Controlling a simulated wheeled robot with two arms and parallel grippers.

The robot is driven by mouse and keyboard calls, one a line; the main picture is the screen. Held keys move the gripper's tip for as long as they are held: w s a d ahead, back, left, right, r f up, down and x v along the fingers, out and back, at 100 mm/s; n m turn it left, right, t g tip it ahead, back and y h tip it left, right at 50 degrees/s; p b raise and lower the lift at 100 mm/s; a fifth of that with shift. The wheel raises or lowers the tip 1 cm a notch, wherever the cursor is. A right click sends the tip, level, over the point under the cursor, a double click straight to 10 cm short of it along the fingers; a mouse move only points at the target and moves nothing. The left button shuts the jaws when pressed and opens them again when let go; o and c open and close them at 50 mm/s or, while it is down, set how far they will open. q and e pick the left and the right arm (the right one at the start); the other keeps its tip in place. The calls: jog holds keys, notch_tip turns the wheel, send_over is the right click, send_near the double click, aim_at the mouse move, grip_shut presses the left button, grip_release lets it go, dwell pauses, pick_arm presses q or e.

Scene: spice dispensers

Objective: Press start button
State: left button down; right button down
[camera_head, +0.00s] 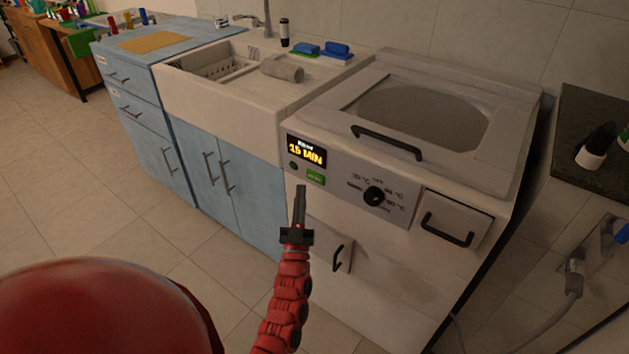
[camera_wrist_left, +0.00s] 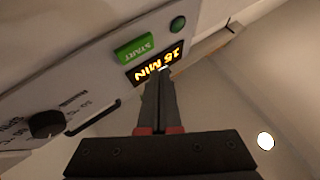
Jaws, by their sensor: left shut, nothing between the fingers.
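The green start button (camera_head: 315,178) is on the front panel of the white washing machine (camera_head: 380,270), below the lit display (camera_head: 306,151) that reads 15 MIN. In the left wrist view the start button (camera_wrist_left: 134,48) carries the word START, with the display (camera_wrist_left: 156,66) beside it. My left gripper (camera_head: 300,190) is shut and empty, its tip just below and left of the button in the head view. In the left wrist view the fingertips (camera_wrist_left: 160,75) overlap the display's edge; I cannot tell whether they touch the panel. My right gripper is not in view.
A small round green button (camera_head: 293,166) sits left of the start button, and a black dial (camera_head: 374,196) to its right. The lid handle (camera_head: 387,142) and drawer handle (camera_head: 447,230) stick out. The floor (camera_head: 120,225) in front of the blue cabinets is clear.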

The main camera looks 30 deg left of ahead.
aim_at(310, 172)
pick_arm(q)
jog(key=shift+w, duration=1.2)
jog(key=shift+w, duration=0.15)
dwell(1.0)
jog(key=shift+w+d, duration=0.1)
jog(key=shift+w, duration=0.2)
jog(key=shift+w, duration=0.35)
dwell(0.5)
jog(key=shift+s, duration=0.8)
